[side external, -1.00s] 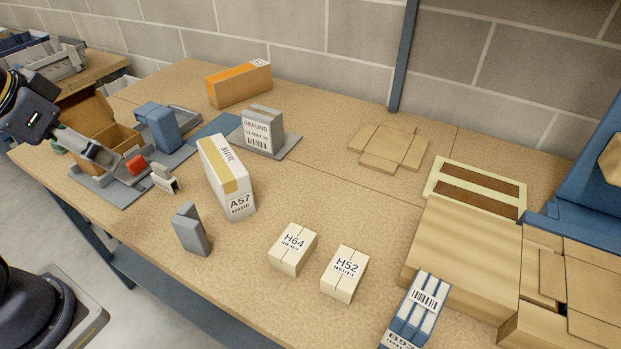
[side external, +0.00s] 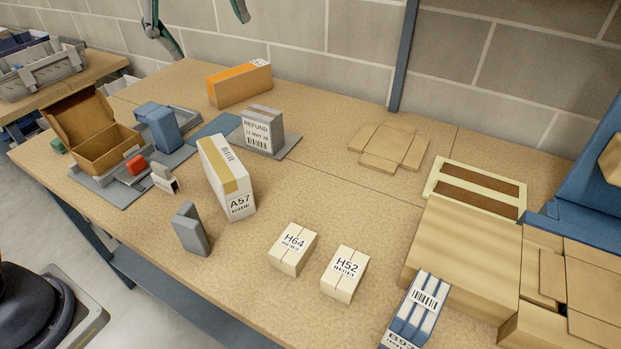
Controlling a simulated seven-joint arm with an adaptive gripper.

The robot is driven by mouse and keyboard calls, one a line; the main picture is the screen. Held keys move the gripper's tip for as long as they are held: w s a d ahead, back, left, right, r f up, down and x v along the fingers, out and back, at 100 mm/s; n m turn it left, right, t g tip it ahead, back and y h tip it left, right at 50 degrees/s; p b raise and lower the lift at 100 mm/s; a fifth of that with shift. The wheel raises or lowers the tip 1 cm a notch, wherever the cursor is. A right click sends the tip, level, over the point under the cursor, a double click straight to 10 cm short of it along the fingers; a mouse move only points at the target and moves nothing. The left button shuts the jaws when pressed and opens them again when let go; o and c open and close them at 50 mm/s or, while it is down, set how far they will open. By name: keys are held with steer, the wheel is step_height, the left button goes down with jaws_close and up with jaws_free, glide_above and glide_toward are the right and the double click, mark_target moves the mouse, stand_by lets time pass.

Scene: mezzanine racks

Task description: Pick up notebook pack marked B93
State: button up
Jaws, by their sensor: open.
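The blue-and-white notebook pack (side external: 408,322) lies at the front right of the bench, against or just beside a cardboard stack. Its top carries a barcode label. Its end label is cut by the bottom edge of the picture and appears to read B93. My gripper (side external: 212,38) shows only as two dark green-tipped fingers at the top edge, well apart and with nothing between them. It is high up and far to the upper left of the pack. The rest of my gripper is out of the picture.
Small boxes H64 (side external: 292,249) and H52 (side external: 344,273) stand left of the pack. A taller box A57 (side external: 225,180), a grey block (side external: 190,230) and an orange box (side external: 239,84) stand farther left. The cardboard stack (side external: 460,262) is right of the pack.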

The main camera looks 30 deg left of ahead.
steer(key=w+d+f+m+g+h, duration=0.1)
steer(key=d+m, duration=0.3)
steer(key=d, duration=0.3)
steer(key=w+d+f+m, duration=0.2)
steer(key=d+m, duration=0.1)
steer(key=d, duration=0.4)
steer(key=m+g, duration=0.3)
steer(key=m, duration=0.3)
glide_above(424, 298)
steer(key=s, duration=0.2)
step_height(424, 298, down, 14)
steer(key=f, duration=0.3)
steer(key=w+f, duration=0.1)
steer(key=f, duration=0.6)
steer(key=shift+w, duration=0.35)
steer(key=shift+w+d+f, duration=0.1)
steer(key=shift+f, duration=1.45)
steer(key=shift+w+d+f, duration=0.1)
steer(key=shift+f, duration=1.4)
steer(key=shift+f, duration=0.2)
steer(key=shift+c, duration=0.2)
jaws_close()
